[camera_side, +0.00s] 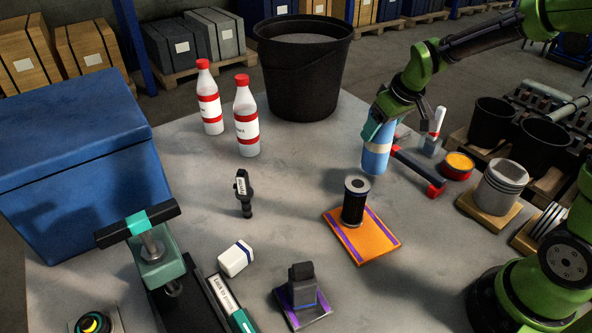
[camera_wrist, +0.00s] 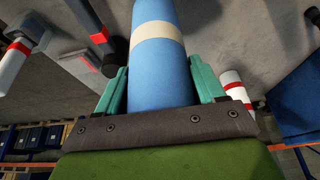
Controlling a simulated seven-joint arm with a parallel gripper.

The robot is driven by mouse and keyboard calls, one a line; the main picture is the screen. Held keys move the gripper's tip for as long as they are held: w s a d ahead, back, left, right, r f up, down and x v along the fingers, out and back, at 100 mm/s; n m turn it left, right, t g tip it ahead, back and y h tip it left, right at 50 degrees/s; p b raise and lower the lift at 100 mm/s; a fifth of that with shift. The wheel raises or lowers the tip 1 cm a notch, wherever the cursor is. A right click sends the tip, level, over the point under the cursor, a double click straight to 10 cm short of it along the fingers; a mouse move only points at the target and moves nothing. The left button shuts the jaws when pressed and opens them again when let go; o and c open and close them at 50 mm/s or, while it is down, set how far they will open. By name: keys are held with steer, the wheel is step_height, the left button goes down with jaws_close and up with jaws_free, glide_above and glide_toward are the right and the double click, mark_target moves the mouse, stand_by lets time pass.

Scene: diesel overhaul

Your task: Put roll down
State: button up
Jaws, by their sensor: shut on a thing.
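The blue roll (camera_side: 376,155) has a pale cream band and stands upright in the side view, right of the middle of the grey table. My gripper (camera_side: 376,130) is shut on its upper part. In the wrist view the roll (camera_wrist: 160,70) lies between the two teal fingers of my gripper (camera_wrist: 161,92), which press on it from both sides. I cannot tell whether the roll's lower end touches the table.
A red-and-black tool (camera_side: 420,172) lies just right of the roll. A black cylinder (camera_side: 354,203) stands on an orange mat (camera_side: 378,243) in front. Red-capped bottles (camera_side: 246,128) and a black bucket (camera_side: 301,85) stand behind left. Table between bottles and roll is clear.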

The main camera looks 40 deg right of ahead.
steer(key=w+a+r+n+y, duration=0.1)
steer(key=w+a+r+n, duration=0.2)
steer(key=w+a, duration=0.35)
steer(key=w+a+r+n+y, duration=0.2)
steer(key=w+a+n, duration=0.25)
steer(key=a, duration=0.25)
step_height(320, 180, down, 9)
steer(key=shift+w+f+g, duration=0.15)
steer(key=shift+w+g, duration=0.15)
steer(key=shift+m, duration=0.25)
steer(key=shift+f, duration=0.2)
steer(key=o, duration=1.1)
steer(key=shift+h, duration=0.3)
steer(key=shift+o, duration=0.2)
